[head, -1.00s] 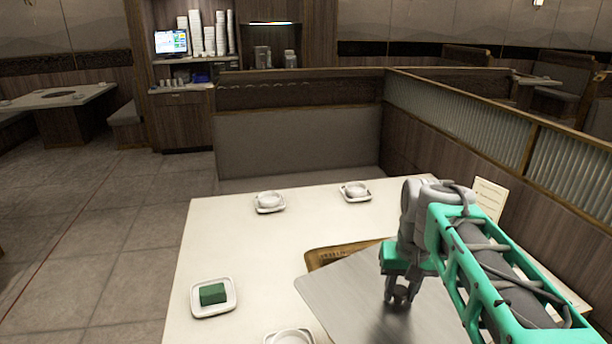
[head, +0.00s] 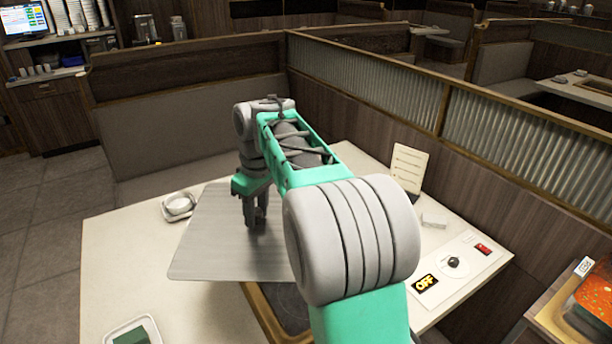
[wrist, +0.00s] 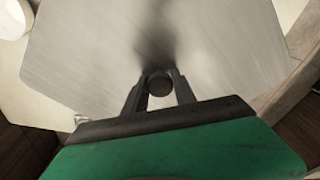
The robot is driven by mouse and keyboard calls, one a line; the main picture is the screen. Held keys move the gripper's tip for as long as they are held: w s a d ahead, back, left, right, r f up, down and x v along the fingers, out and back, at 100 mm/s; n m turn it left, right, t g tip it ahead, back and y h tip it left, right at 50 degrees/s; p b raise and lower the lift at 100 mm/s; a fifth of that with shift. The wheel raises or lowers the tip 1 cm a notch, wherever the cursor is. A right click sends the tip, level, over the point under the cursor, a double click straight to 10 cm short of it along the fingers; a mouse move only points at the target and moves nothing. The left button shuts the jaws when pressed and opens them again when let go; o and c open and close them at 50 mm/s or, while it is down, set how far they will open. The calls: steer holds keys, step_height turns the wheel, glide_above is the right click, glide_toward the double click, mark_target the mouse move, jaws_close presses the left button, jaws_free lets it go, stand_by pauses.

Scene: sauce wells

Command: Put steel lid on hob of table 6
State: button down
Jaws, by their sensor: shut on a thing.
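The steel lid (head: 215,240) is a flat, brushed plate held above the table in the head view, left of my arm. In the wrist view the lid (wrist: 95,60) fills most of the picture. My gripper (head: 255,215) is shut on its round dark knob (wrist: 160,84), which sits between the two fingers. The hob (head: 290,305) shows as a dark surface with a brown wooden frame, partly hidden by the lid and my arm. The cream table (head: 110,260) bears the hob.
A dish with a green block (head: 132,335) is at the front left. A white bowl on a saucer (head: 179,204) stands at the lid's left edge. A menu card (head: 408,168) stands at the back right. A booth partition (head: 400,110) runs behind the table.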

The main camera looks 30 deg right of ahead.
steer(key=d+n, duration=0.1)
steer(key=d, duration=0.2)
steer(key=w+d+r+n+p, duration=0.1)
steer(key=d, duration=0.2)
steer(key=d+r+n, duration=0.1)
steer(key=d, duration=0.2)
steer(key=shift+w+d, duration=0.15)
steer(key=d+n, duration=0.1)
steer(key=d, duration=0.1)
steer(key=d+n, duration=0.1)
steer(key=d, duration=0.1)
steer(key=s+d+p, duration=0.1)
steer(key=d, duration=0.1)
steer(key=shift+d+n+y, duration=0.15)
steer(key=shift+n+y, duration=0.15)
steer(key=shift+n, duration=0.1)
steer(key=shift+d+f, duration=0.1)
steer(key=shift+f, duration=0.1)
step_height(320, 180, down, 32)
steer(key=b, duration=3)
steer(key=shift+r, duration=0.2)
steer(key=shift+f+b, duration=0.35)
steer(key=shift+b, duration=0.1)
steer(key=c, duration=0.9)
jaws_free()
steer(key=shift+c, duration=0.2)
steer(key=shift+o, duration=0.2)
steer(key=shift+f, duration=0.15)
steer(key=o, duration=0.8)
steer(key=shift+c, duration=0.2)
